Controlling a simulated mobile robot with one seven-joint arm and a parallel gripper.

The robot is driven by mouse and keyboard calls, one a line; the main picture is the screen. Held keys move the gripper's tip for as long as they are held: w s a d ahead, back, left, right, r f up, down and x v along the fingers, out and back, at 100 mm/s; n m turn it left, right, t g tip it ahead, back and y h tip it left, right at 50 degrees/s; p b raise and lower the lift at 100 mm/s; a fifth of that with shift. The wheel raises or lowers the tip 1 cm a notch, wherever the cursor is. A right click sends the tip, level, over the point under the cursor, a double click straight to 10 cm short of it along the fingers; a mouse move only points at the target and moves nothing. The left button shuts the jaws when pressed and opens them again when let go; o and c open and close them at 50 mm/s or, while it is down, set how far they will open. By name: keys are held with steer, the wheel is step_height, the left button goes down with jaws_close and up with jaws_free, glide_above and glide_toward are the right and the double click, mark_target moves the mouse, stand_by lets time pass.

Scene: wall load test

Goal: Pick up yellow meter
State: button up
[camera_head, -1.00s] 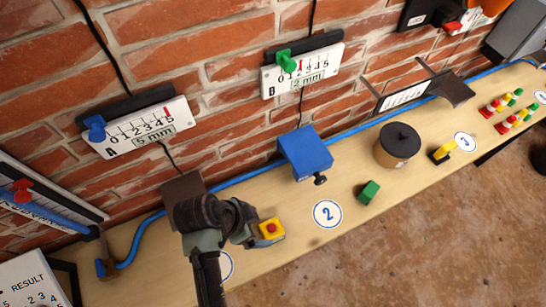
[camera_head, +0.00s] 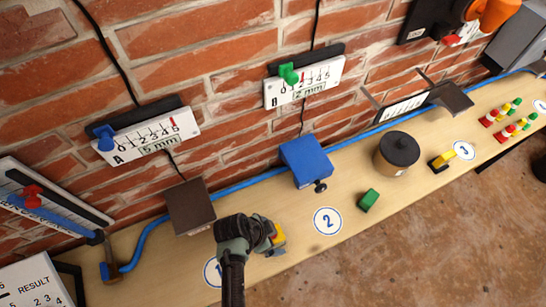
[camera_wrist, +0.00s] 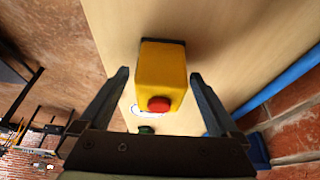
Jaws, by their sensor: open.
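The yellow meter, a yellow box with a red round knob, (camera_head: 279,236) stands on the wooden shelf near its front edge, left of the number 2 disc. My gripper (camera_head: 264,233) is right at it and partly covers it in the head view. In the wrist view the yellow meter (camera_wrist: 163,75) shows between the two spread fingers of my gripper (camera_wrist: 158,80), with gaps on both sides. The fingers are open and hold nothing. The far side of the meter is hidden.
A blue box (camera_head: 306,160) with a black knob stands behind on the shelf (camera_head: 250,201). A green block (camera_head: 368,200) and a black-lidded round container (camera_head: 397,152) are to the right. A dark brown plate (camera_head: 188,206) is at the left, near a blue hose.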

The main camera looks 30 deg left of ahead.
steer(key=shift+f, duration=0.1)
steer(key=shift+w, duration=0.1)
jaws_close()
stand_by(0.4)
